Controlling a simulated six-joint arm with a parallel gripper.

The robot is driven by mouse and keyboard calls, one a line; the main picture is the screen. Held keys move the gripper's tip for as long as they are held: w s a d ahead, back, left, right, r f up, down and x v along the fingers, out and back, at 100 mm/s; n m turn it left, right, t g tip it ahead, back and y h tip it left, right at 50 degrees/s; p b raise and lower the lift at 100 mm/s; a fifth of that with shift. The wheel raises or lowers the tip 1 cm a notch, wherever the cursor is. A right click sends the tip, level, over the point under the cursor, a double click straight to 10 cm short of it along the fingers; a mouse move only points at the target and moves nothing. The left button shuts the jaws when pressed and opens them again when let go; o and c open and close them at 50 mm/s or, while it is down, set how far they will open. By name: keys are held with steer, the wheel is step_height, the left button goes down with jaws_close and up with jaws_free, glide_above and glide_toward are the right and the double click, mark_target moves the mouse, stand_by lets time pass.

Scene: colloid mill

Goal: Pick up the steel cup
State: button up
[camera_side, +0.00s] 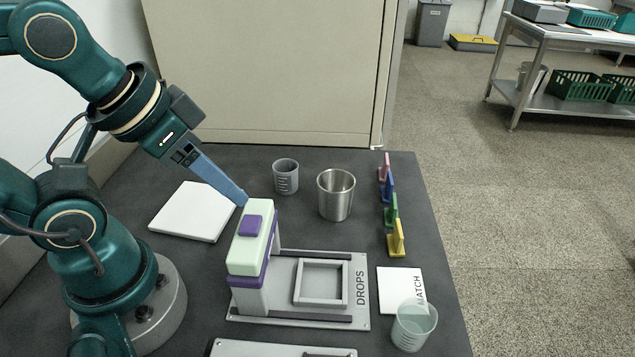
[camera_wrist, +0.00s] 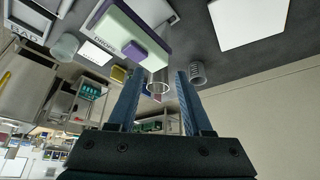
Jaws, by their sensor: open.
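The steel cup (camera_side: 336,197) stands upright on the dark table, to the right of the grey graduated cup (camera_side: 286,178). Its mouth faces up and it looks empty. My gripper (camera_side: 243,200) is to the left of the steel cup and well apart from it, with its fingertips close to the top of the green and purple device. I cannot tell whether they touch the device. In the wrist view my gripper (camera_wrist: 160,75) is open with nothing held. What looks like the steel cup's bright rim (camera_wrist: 158,87) shows between the fingers, partly hidden.
The green and purple device (camera_side: 250,245) stands on a grey base marked DROPS, in front of the cups. A white plate (camera_side: 193,212) lies at left. Several coloured upright pieces (camera_side: 390,213) line the right. A clear beaker (camera_side: 413,328) stands by a MATCH card (camera_side: 396,283).

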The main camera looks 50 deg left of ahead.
steer(key=o, duration=0.8)
